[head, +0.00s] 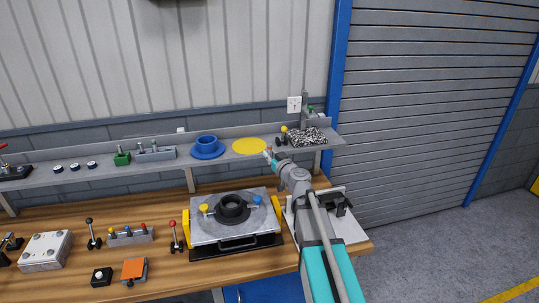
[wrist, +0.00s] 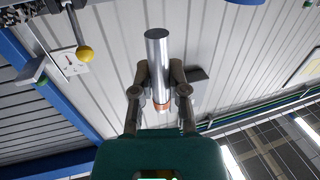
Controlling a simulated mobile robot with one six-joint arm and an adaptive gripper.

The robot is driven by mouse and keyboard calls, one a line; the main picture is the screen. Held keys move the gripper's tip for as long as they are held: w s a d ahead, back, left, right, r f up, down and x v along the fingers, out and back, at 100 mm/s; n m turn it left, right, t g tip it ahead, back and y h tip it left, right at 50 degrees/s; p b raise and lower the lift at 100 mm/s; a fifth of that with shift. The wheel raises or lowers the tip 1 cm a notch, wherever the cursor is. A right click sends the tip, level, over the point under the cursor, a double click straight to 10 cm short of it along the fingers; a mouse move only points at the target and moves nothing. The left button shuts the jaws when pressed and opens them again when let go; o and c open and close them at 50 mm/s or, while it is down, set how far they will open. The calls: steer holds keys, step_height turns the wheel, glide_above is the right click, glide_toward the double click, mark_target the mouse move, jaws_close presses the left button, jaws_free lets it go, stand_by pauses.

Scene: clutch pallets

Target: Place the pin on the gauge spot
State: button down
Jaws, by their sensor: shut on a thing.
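The gauge spot looks to be the flat yellow disc (head: 249,146) on the grey shelf. In the wrist view, my gripper (wrist: 160,88) is shut on the pin (wrist: 158,50), a shiny steel cylinder with a copper-coloured band at its lower end in the picture. The pin sticks out past the fingertips. In the head view, my gripper (head: 268,155) is at the shelf's front edge, just right of the yellow disc. The pin is too small there to make out clearly, and its height above the shelf cannot be told.
A blue flanged ring (head: 207,148) stands left of the disc. A yellow-knobbed lever (head: 284,131) and a speckled black-and-white block (head: 306,137) stand to its right. Below, the wooden bench (head: 160,270) holds a clamped plate fixture (head: 240,232) and several small parts.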

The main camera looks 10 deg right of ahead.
steer(key=shift+f+b, duration=0.85)
steer(key=shift+f, duration=0.05)
steer(key=shift+r, duration=0.1)
steer(key=shift+a, duration=0.15)
